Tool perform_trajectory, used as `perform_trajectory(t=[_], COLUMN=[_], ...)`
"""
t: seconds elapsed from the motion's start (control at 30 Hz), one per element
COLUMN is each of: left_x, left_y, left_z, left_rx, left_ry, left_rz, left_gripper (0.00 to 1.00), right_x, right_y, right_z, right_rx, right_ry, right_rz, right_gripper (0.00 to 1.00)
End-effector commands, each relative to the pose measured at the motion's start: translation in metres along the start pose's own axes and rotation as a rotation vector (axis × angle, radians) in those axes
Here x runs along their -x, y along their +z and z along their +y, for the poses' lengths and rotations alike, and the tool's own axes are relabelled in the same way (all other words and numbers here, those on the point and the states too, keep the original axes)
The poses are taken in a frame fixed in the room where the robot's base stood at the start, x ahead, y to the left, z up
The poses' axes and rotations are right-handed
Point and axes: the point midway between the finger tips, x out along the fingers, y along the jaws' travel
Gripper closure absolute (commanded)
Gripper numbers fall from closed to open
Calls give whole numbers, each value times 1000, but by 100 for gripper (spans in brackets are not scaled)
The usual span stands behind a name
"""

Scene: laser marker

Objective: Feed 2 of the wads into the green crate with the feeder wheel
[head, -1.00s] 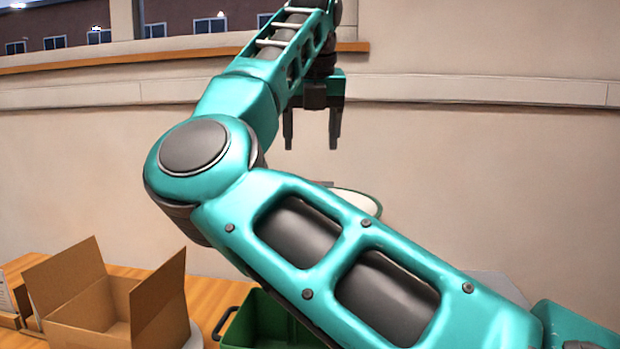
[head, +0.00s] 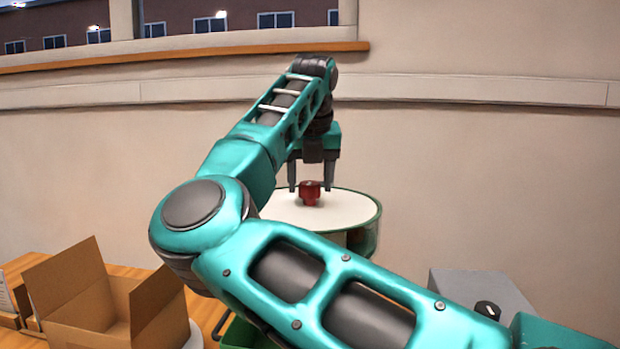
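My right gripper (head: 309,188) is open, pointing down, with its fingers on either side of a small red piece (head: 310,193). The red piece stands on a round white disc with a green rim (head: 345,211), which may be the feeder wheel. I cannot tell whether the fingers touch the red piece. The green crate (head: 243,336) shows only as a small part at the bottom, mostly hidden behind my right arm. No wads can be made out. My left gripper is not in view.
An open cardboard box (head: 86,316) stands on the wooden table (head: 207,312) at the lower left. A grey box with a black knob (head: 470,288) stands at the lower right. My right arm crosses the middle and hides much of the table. A wall stands behind.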

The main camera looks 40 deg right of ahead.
Motion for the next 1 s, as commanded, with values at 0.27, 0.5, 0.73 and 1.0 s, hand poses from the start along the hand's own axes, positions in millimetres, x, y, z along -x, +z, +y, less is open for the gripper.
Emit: perform_trajectory(t=[0.27, 0.5, 0.73, 1.0], left_x=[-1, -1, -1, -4], left_y=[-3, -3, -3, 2], left_z=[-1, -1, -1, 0], left_rx=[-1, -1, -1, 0], left_ry=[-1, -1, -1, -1], left_rz=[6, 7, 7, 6], left_gripper=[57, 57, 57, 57], right_x=[0, 0, 0, -1], right_y=[0, 0, 0, -1], right_z=[0, 0, 0, -14], right_rx=[0, 0, 0, 9], right_ry=[0, 0, 0, 5], right_rz=[0, 0, 0, 0], right_gripper=[68, 91, 100, 100])
